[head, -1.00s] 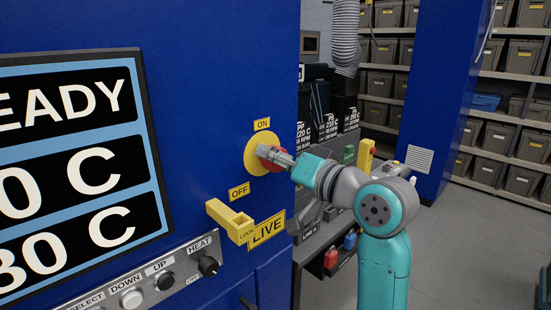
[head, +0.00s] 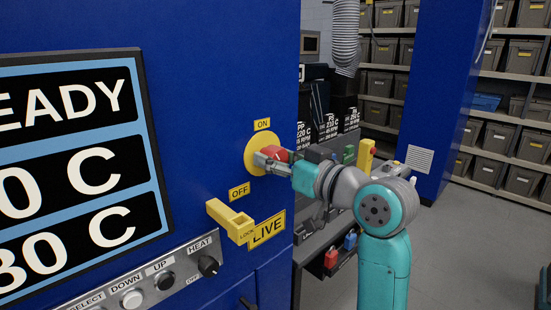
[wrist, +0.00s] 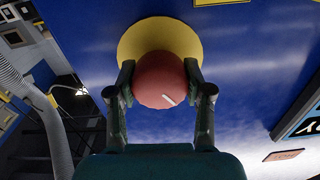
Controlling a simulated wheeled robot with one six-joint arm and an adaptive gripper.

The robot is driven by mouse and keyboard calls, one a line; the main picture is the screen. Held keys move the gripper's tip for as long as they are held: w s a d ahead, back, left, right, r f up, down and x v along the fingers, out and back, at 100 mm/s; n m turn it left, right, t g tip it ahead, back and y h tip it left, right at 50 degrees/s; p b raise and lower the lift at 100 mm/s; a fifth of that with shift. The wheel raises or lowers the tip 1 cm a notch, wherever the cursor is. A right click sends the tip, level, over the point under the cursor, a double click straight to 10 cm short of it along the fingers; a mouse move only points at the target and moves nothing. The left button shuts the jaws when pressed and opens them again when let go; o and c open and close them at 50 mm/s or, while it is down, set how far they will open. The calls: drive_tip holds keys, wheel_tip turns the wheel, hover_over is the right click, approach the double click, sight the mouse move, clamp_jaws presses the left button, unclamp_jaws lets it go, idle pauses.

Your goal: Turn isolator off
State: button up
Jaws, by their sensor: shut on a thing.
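The isolator is a red knob (head: 274,153) on a round yellow plate (head: 254,166) on the blue cabinet wall. An ON label (head: 262,124) sits above the plate and an OFF label (head: 239,192) below and left of it. My gripper (head: 265,160) is shut on the red knob. In the wrist view the knob (wrist: 158,80) fills the space between both fingers of my gripper (wrist: 160,83), with the yellow plate (wrist: 160,35) behind it. A short slanted white mark shows on the knob's face. The fingers hide part of the knob in the head view.
A yellow LOCK bracket (head: 230,220) sticks out below the isolator, beside a LIVE label (head: 267,229). A panel with buttons and a HEAT knob (head: 208,265) is lower left. A bench (head: 312,252) stands right of the cabinet. Open floor lies at the right.

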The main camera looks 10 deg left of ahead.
drive_tip(key=n, duration=0.5)
drive_tip(key=shift+n, duration=0.3)
drive_tip(key=n, duration=0.5)
drive_tip(key=shift+n, duration=0.3)
drive_tip(key=o, duration=1.2)
drive_tip(key=shift+c, duration=0.2)
drive_tip(key=v, duration=1.2)
drive_tip(key=shift+s, duration=0.1)
drive_tip(key=shift+f, duration=0.1)
